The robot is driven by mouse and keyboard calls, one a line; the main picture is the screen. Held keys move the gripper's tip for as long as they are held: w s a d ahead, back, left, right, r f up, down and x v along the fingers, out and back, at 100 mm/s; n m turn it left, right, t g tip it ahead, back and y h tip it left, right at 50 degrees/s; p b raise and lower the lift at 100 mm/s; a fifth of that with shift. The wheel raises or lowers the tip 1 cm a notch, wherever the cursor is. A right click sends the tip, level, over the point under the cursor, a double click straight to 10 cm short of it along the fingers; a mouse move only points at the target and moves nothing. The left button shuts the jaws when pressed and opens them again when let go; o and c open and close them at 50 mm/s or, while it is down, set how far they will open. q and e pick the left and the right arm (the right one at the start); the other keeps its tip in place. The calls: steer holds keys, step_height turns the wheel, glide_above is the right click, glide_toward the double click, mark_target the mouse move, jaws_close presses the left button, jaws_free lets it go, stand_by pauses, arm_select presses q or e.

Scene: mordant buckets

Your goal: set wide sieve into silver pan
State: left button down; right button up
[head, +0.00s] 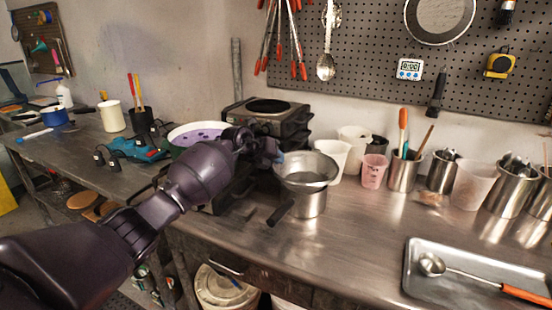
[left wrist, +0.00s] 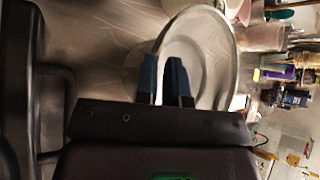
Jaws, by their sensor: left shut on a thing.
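The wide sieve (head: 318,163), a shallow silver bowl shape with a broad rim, is at the mouth of the silver pan (head: 312,205). I cannot tell whether it rests on the pan or hovers just above it. The pan stands on the metal bench, its black handle (head: 281,212) pointing to the front left. My left gripper (head: 278,157) is shut on the sieve's rim at its back left. In the left wrist view the blue fingertips (left wrist: 164,75) close on the rim of the sieve (left wrist: 222,50). My right gripper is not in view.
A hot plate (head: 265,116) stands behind my left gripper. A white bowl of purple liquid (head: 190,133) is left of it. White tubs (head: 333,155), a pink cup (head: 374,171) and steel tool cups (head: 403,174) line the back right. A tray (head: 415,283) lies front right.

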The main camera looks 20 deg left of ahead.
arm_select(q)
steer(key=shift+f, duration=0.3)
stand_by(0.5)
steer(key=c, duration=1.1)
jaws_free()
